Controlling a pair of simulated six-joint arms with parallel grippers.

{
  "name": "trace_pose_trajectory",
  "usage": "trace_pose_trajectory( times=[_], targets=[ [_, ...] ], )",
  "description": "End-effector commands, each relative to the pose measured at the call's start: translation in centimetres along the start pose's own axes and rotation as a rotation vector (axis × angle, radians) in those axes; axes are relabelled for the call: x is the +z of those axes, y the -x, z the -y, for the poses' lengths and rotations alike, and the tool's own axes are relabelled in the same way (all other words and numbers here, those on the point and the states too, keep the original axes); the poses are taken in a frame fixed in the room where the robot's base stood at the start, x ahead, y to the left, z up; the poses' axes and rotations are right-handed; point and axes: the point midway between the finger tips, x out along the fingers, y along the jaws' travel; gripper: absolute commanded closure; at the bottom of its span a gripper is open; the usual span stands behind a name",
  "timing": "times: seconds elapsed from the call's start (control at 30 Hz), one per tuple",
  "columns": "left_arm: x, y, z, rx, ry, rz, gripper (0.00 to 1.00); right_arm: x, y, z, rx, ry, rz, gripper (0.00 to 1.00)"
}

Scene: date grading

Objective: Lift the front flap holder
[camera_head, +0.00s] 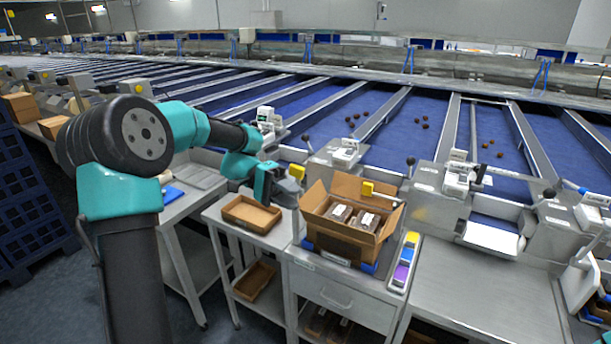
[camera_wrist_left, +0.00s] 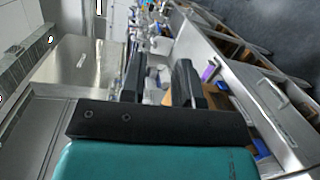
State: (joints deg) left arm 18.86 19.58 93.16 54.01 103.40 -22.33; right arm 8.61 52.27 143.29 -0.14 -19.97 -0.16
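An open cardboard box (camera_head: 340,244) stands on the metal workbench, with its flaps spread and clear-topped packs of dates (camera_head: 353,218) inside. A yellow block (camera_head: 367,188) shows at the box's back side, and another yellow block (camera_head: 297,171) is near its back left corner; I cannot tell which, if either, is the front flap holder. My left gripper (camera_head: 291,193) is beside the box's left side, apparently empty. In the left wrist view its two dark fingers (camera_wrist_left: 160,82) stand apart. My right gripper is not in view.
A shallow cardboard tray (camera_head: 251,214) sits on the bench left of the box. A rack with yellow, blue and purple blocks (camera_head: 404,262) lies to its right. Blue conveyor lanes (camera_head: 400,125) with scattered dates lie behind. The right bench top (camera_head: 490,295) is clear.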

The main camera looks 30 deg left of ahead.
Motion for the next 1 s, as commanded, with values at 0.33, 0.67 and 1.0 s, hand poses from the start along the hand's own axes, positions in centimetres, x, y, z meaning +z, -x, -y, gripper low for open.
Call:
trace_pose_trajectory(
  times=[0.33,0.67,1.0],
  targets=[
    [-0.2,-2.7,4.5,-0.565,0.293,0.274,1.0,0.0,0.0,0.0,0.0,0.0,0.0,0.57],
    [-2.9,-2.2,5.1,-1.185,0.43,0.331,1.0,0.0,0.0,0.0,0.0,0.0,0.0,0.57],
    [-8.8,-3.0,0.4,-1.843,0.364,0.144,1.0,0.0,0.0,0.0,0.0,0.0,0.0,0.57]
  ],
)
